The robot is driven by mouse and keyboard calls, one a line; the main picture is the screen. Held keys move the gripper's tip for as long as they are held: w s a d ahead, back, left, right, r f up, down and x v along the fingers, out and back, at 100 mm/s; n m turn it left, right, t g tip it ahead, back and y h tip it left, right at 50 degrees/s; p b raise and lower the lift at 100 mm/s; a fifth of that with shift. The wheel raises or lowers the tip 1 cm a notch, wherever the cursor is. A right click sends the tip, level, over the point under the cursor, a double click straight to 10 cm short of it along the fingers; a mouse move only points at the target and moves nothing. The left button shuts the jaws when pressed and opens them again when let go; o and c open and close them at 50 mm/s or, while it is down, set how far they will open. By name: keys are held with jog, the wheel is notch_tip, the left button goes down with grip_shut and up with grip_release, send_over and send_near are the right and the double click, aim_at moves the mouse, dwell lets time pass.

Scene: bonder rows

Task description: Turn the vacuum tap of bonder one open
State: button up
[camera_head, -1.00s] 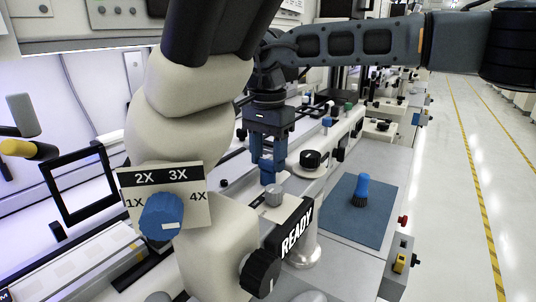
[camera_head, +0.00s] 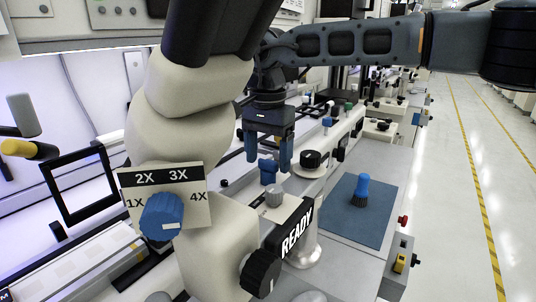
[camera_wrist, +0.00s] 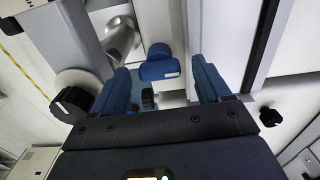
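A small blue tap handle (camera_head: 268,170) stands on the bonder just below my gripper in the head view. In the wrist view the blue handle (camera_wrist: 162,66) lies crosswise, with a small white mark on its end. My gripper (camera_head: 268,164) is open, with one blue finger on each side of the handle and a visible gap to each. The wrist view shows the two fingers (camera_wrist: 160,84) spread and nothing held between them. I cannot tell the exact height of the fingertips against the handle.
A READY sign (camera_head: 297,231) is in front. A blue brush (camera_head: 361,188) stands on a blue mat (camera_head: 346,222). A large blue dial (camera_head: 161,216) is nearer the camera. The aisle at right is clear.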

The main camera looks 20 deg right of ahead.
aim_at(268, 160)
jog(key=shift+r, duration=0.1)
notch_tip(268, 160, up, 8)
jog(key=shift+f+b, duration=0.2)
jog(key=shift+b, duration=0.2)
dwell(0.5)
